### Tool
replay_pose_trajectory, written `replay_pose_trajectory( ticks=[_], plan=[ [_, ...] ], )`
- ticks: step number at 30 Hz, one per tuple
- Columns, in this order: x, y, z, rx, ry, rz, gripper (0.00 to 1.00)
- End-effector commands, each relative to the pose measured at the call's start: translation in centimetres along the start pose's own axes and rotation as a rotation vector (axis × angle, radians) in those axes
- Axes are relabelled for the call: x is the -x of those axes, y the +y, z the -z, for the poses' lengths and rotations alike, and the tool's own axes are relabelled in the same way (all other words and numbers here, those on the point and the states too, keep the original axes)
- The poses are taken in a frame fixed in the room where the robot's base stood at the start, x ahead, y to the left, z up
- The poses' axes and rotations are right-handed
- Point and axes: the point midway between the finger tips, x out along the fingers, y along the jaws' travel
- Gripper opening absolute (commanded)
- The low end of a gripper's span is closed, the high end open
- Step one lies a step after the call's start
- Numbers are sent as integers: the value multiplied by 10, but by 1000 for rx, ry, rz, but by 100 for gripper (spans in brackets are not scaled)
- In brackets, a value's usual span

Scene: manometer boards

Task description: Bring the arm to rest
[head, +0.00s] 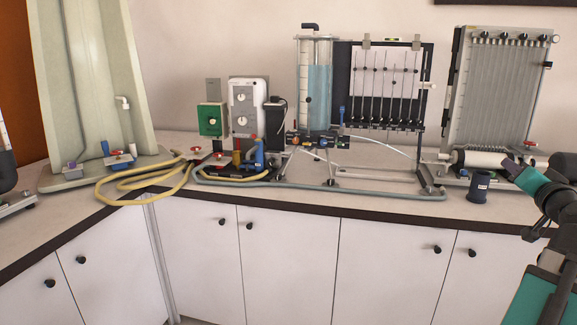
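My arm shows at the right edge, with teal and black links rising from the lower right corner. Its upper end, which looks like my gripper (512,167), is a dark grey tip on a teal block. It points up and left, in front of the right part of the counter. The fingers are too small to make out, so I cannot tell whether they are open or shut. I see nothing clearly held.
A dark cup (479,189) stands on the counter (400,200) left of my arm. A tilted tube board (490,95) stands behind. A manometer rack (385,85), a water cylinder (319,90) and yellow hoses (130,185) stand further left. White cupboards (290,265) are below.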

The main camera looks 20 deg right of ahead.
Motion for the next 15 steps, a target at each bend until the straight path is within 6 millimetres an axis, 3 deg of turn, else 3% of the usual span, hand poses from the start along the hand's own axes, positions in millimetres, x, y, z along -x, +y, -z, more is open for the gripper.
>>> replay_pose_trajectory(
  ticks=[10, 15],
  plan=[
    [-8, -11, -6, -1, -12, 18, 21],
    [-18, -21, -18, -8, -34, 36, 21]
  ],
)
